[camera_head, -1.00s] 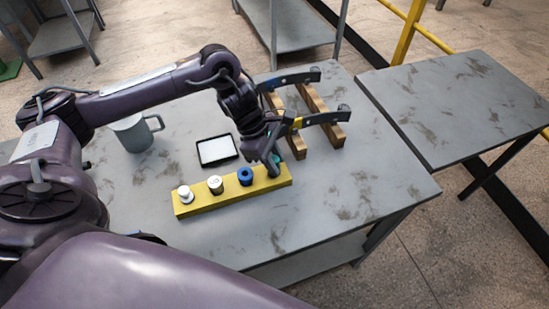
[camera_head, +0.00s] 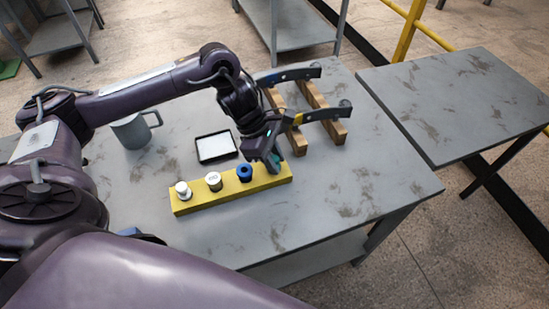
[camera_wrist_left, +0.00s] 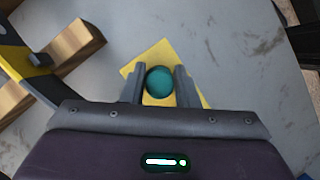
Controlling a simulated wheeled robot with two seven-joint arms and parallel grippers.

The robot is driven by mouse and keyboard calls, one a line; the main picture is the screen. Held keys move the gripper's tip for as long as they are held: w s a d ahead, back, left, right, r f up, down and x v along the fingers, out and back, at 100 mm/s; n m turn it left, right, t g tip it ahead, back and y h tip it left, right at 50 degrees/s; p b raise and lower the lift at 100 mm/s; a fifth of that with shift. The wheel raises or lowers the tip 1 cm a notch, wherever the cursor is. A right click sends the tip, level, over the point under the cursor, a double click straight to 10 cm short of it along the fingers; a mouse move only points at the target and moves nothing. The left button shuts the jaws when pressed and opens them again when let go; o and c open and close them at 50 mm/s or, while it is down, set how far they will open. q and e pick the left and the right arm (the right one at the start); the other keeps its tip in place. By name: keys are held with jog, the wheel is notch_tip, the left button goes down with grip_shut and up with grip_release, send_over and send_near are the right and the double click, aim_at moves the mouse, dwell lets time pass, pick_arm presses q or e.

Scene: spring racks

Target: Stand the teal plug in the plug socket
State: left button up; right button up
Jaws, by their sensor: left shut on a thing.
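My left gripper (camera_head: 272,163) is shut on the teal plug (camera_wrist_left: 159,81), whose round top shows between the two fingers in the left wrist view. The gripper points down at the right end of the yellow rack (camera_head: 208,200). This rack also shows beneath the plug in the left wrist view (camera_wrist_left: 152,58). The fingers and plug hide that end of the rack, so I cannot see a socket there or tell whether the plug is in one. My right gripper is not in view.
A white knob (camera_head: 183,190), a white cylinder (camera_head: 213,181) and a blue ring-topped piece (camera_head: 245,172) stand along the rack. Behind are a black-framed white tray (camera_head: 216,147) and a grey mug (camera_head: 131,131). Wooden bars (camera_head: 325,112) carrying dark handled tools stand close behind the gripper.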

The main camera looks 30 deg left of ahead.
pick_arm(q)
jog(key=o, duration=1.1)
jog(key=v, duration=0.7)
jog(key=shift+a+r, duration=0.15)
jog(key=shift+r, duration=0.2)
